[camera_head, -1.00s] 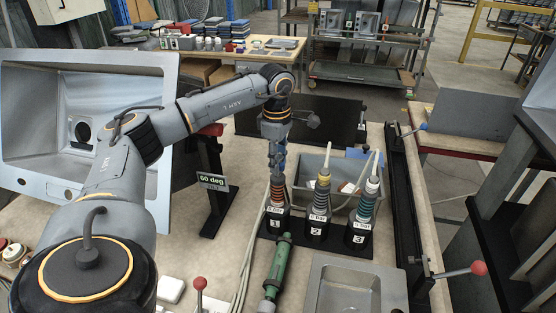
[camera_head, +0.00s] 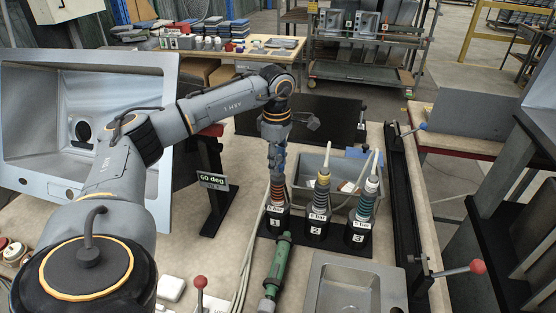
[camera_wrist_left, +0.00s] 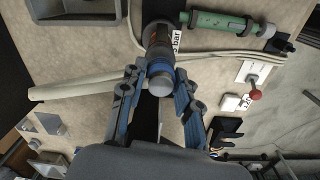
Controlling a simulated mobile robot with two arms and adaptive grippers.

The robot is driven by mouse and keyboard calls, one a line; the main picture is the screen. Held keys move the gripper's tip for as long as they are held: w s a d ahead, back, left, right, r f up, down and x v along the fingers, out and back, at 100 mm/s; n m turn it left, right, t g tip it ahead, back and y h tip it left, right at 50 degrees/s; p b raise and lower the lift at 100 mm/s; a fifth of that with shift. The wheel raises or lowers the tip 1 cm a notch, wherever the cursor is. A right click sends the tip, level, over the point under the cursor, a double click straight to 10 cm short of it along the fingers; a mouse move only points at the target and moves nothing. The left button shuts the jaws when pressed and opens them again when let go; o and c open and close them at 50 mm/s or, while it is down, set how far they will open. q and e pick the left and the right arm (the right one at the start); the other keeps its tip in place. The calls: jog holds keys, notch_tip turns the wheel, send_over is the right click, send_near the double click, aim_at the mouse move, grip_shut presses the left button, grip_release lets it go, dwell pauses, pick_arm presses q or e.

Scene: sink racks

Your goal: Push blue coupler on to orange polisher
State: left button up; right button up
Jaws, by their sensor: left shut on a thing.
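The orange polisher (camera_head: 277,188), with orange and dark rings, stands upright in the black holder marked 1. My right gripper is not in view.
Holders 2 (camera_head: 316,231) and 3 (camera_head: 359,234) carry similar ringed tools close to the right. A green tool (camera_head: 278,262) lies in front. A grey bin (camera_head: 340,205) stands behind, a small sink (camera_head: 350,290) front right. A 60 deg sign (camera_head: 213,181) stands left.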

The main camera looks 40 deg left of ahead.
pick_arm(q)
jog(key=shift+s+f+p, duration=0.35)
jog(key=shift+s+f, duration=0.05)
jog(key=shift+f, duration=0.3)
jog(key=shift+w, duration=0.25)
dwell(0.3)
jog(key=shift+s+a+r, duration=0.15)
jog(key=shift+a, duration=0.1)
dwell(0.8)
